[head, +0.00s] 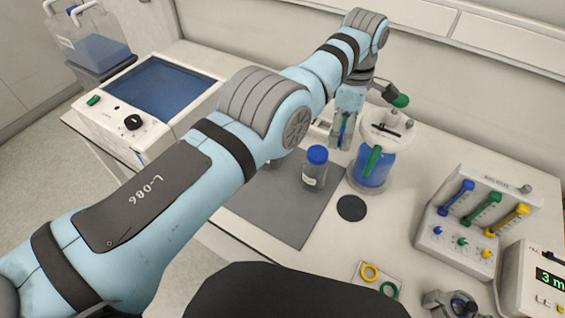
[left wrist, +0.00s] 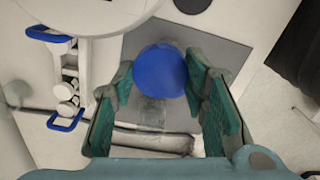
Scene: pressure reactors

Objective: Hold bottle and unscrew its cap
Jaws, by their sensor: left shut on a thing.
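The bottle (head: 314,180) is clear, with a pale label and a round blue cap (head: 317,154). It stands upright on the dark grey mat. My left gripper (head: 342,143) reaches down from the far side, just behind the bottle. In the left wrist view the blue cap (left wrist: 160,71) lies between the two green fingers of this gripper (left wrist: 158,85). The left gripper is shut on the bottle; exactly where the pads touch it is unclear. The cap is on the bottle. My right gripper is in neither view.
A glass vessel (head: 372,172) with blue liquid stands close to the right of the bottle. A black disc (head: 351,208) lies in front of it. A rack with coloured handles (head: 476,214) is further right. The grey mat (head: 285,215) is clear in front.

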